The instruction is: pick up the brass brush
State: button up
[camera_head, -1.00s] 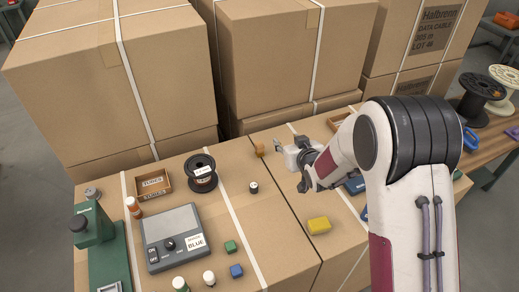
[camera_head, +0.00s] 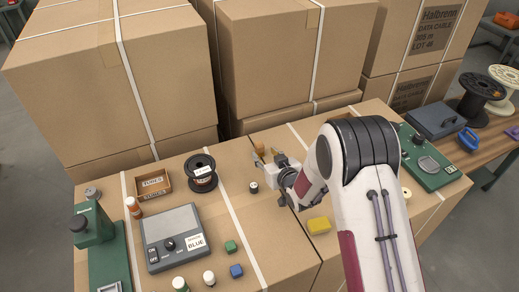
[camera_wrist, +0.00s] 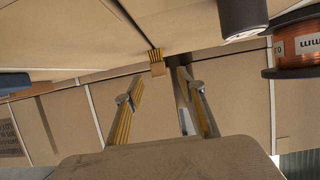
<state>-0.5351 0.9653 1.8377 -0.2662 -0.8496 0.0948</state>
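A small orange-brown item, which looks like the brass brush (camera_head: 259,149), stands near the back of the cardboard surface in the head view. In the wrist view, a small tan block with yellow-and-dark stripes, likely the same brush (camera_wrist: 157,62), appears just beyond and between my fingertips. My gripper (camera_head: 266,158) is right by the brush in the head view, partly overlapping it. In the wrist view my gripper (camera_wrist: 166,92) has its two fingers spread apart, with nothing visibly held between them.
A black-and-white cylinder (camera_head: 254,187) and a copper spool (camera_head: 202,173) stand left of my gripper. A yellow block (camera_head: 319,226) lies in front. Tall cardboard boxes (camera_head: 290,60) rise behind. A grey control box (camera_head: 174,237) and a wooden tray (camera_head: 152,185) are farther left.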

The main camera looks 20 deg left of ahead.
aim_at(261, 149)
jog(key=shift+x, duration=1.2)
jog(key=shift+w+a, duration=0.1)
jog(key=shift+x, duration=2.45)
jog(key=shift+w, duration=0.1)
grip_shut()
